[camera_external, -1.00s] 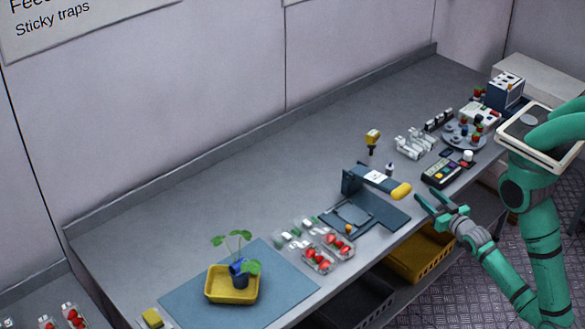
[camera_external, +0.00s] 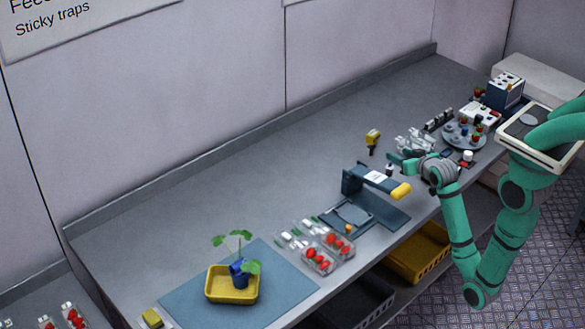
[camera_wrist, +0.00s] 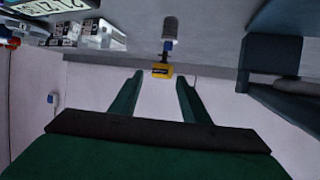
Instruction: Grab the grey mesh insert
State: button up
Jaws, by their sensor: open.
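A small grey, rounded piece (camera_wrist: 170,27), which looks like the mesh insert, shows near the top of the wrist view, with a small blue and white part (camera_wrist: 168,45) at its end. In the external view a small dark and pale item (camera_external: 389,171) at the same place stands on the bench close to my gripper (camera_external: 401,160); its mesh is too small to make out. My gripper also shows in the wrist view (camera_wrist: 159,78), with its two green fingers apart and nothing between them. The grey piece lies beyond the fingertips, apart from them.
A yellow-headed device (camera_external: 373,136) stands behind; it also shows in the wrist view (camera_wrist: 162,69). A dark blue press-like stand with a yellow handle (camera_external: 401,190) is close by. Clear pieces (camera_external: 410,140) and a keypad device are beside my gripper. The bench's back half is clear.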

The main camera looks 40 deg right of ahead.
aim_at(385, 170)
jog(key=f, duration=0.7)
jog(key=shift+a, duration=0.3)
jog(key=shift+x, duration=2.55)
jog(key=shift+a, duration=0.1)
jog(key=shift+c, duration=0.3)
grip_shut()
